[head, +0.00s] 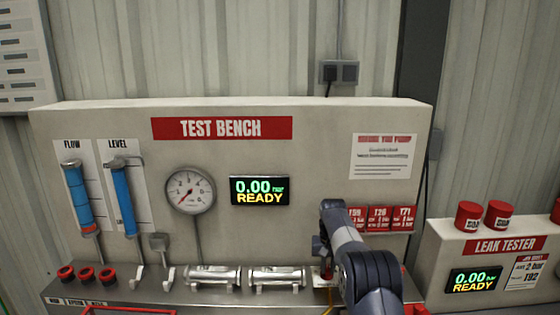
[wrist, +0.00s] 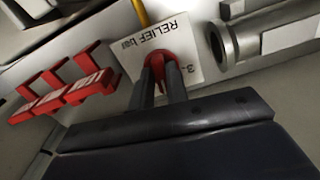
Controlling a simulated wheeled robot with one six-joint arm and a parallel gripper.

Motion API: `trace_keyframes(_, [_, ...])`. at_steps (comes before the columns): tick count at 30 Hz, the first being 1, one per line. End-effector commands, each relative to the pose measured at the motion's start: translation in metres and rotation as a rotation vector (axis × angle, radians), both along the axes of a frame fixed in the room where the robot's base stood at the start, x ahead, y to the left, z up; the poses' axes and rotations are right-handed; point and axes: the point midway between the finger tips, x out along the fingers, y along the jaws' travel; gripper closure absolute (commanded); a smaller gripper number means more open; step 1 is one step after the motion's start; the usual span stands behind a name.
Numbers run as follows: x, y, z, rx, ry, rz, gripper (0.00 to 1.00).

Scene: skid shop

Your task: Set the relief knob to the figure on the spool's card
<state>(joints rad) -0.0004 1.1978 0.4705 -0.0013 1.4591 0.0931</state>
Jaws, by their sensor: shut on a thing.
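The red relief knob (wrist: 157,62) sits on a white plate (wrist: 186,38) lettered "RELIEF bar" in the wrist view. A figure starting with 3 shows at the plate's edge; the rest of the scale is hidden. My gripper (wrist: 161,75) is shut on the knob, one dark finger on each side. The knob's pointer and setting cannot be made out. In the head view my arm covers most of this spot. Two silver spool-like cylinders (head: 213,276) (head: 277,277) lie on the bench to its left. I cannot make out a card figure on them.
The test bench display (head: 259,190) reads 0.00 READY, beside a round gauge (head: 190,190). Red holders marked T59, T26 and T71 (head: 380,218) are close behind my arm. The leak tester (head: 505,245) at right bears a card (head: 525,271) with "2 bar" and "T92".

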Motion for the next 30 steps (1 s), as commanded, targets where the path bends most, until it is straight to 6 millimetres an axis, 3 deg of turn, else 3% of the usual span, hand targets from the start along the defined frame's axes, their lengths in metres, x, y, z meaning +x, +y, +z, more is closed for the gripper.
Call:
trace_keyframes(1, [-0.0041, 0.0046, -0.0149, 0.007, 0.023, 0.013, 0.98])
trace_keyframes(8, [-0.0043, 0.0043, -0.0149, 0.007, 0.023, 0.02, 0.98])
trace_keyframes(15, [-0.0044, 0.004, -0.0149, 0.006, 0.024, 0.18, 0.99])
trace_keyframes(22, [-0.0045, 0.0037, -0.0149, 0.006, 0.024, 0.204, 1.0])
trace_keyframes(23, [-0.0045, 0.0036, -0.0149, 0.006, 0.024, 0.204, 0.86])
trace_keyframes(24, [-0.0045, 0.0036, -0.0149, 0.006, 0.024, 0.204, 0.83])
trace_keyframes(27, [-0.0045, 0.0033, -0.0148, 0.005, 0.024, 0.203, 0.76])
trace_keyframes(30, [-0.0044, 0.0031, -0.0127, 0.005, 0.023, 0.202, 0.76])
